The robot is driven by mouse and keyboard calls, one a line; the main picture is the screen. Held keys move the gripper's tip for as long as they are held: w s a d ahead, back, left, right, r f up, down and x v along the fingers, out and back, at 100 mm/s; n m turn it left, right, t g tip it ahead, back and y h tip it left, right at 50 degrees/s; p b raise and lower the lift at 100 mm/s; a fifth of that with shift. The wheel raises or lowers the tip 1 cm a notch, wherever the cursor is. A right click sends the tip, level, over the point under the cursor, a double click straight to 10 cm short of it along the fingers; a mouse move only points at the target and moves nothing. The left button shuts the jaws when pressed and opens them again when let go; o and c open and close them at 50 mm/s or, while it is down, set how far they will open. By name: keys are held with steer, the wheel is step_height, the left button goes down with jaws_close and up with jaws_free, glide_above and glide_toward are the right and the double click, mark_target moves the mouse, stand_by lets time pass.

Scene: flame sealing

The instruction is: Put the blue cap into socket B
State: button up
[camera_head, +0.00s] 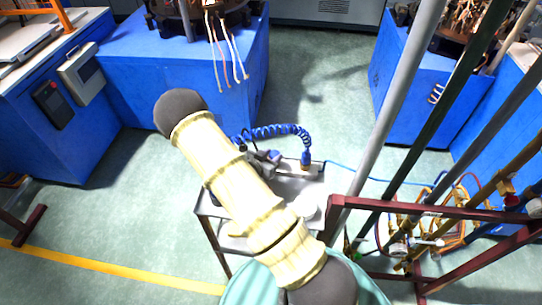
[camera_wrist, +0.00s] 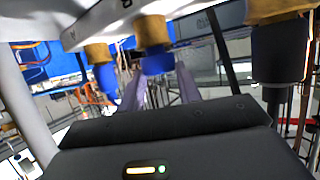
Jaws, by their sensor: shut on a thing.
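In the wrist view, my gripper (camera_wrist: 165,92) reaches up with its fingers around a blue cap (camera_wrist: 157,63). The cap is directly under a brass socket (camera_wrist: 152,31) on a pale bar (camera_wrist: 175,8). I cannot tell whether the cap is inside this socket or just touching it. A dark letter above it is cut off at the top edge, so I cannot read it. Another blue piece (camera_wrist: 106,80) hangs under the brass socket (camera_wrist: 98,53) to the left. In the head view, my arm hides the gripper and cap.
A dark cylinder (camera_wrist: 278,55) hangs under a brass fitting (camera_wrist: 275,9) at right in the wrist view. In the head view, a small metal cart (camera_head: 311,183) stands beyond my arm. Blue machine bases (camera_head: 128,75) and a red pipe frame (camera_head: 440,208) stand around it.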

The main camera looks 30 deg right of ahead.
steer(key=shift+f+b, duration=0.3)
steer(key=shift+f, duration=0.05)
steer(key=o, duration=1)
steer(key=shift+r, duration=0.1)
step_height(320, 180, up, 9)
steer(key=p, duration=0.5)
steer(key=shift+p, duration=0.35)
stand_by(0.5)
stand_by(0.5)
